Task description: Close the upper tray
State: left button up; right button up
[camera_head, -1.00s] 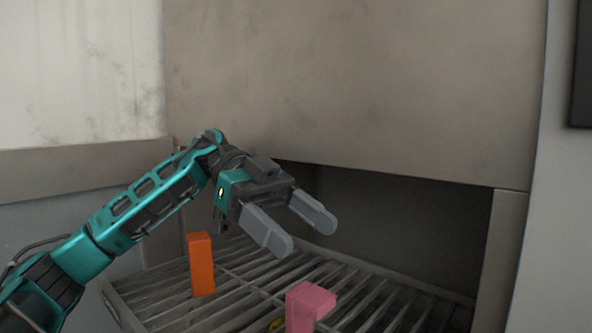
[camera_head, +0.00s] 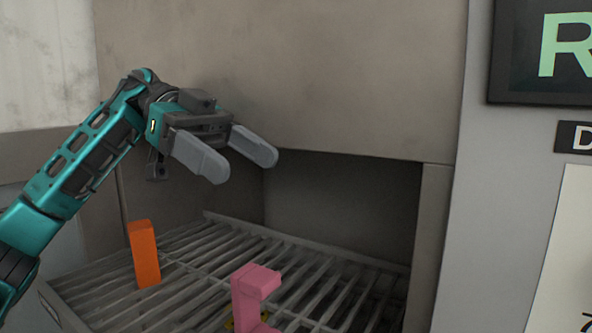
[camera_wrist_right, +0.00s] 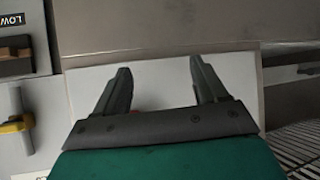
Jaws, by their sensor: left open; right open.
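A slatted metal tray (camera_head: 195,268) reaches out of a dark opening below a large grey panel (camera_head: 290,80). I cannot tell from these views whether it is the upper one. An orange block (camera_head: 145,254) stands upright on it, and a pink angular block (camera_head: 247,291) sits nearer the front. My left gripper (camera_head: 243,168) is open and empty, above the tray at the panel's lower edge. My right gripper (camera_wrist_right: 159,70) is open in the right wrist view, in front of a white sheet (camera_wrist_right: 155,82). A reddish bit shows between its fingers. Slats show at the lower right there (camera_wrist_right: 298,145).
A dark screen with green lettering (camera_head: 545,50) hangs on the light wall at the right, above a white sheet (camera_head: 565,255).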

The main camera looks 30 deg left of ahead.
aim_at(68, 320)
jog(key=k, duration=1.5)
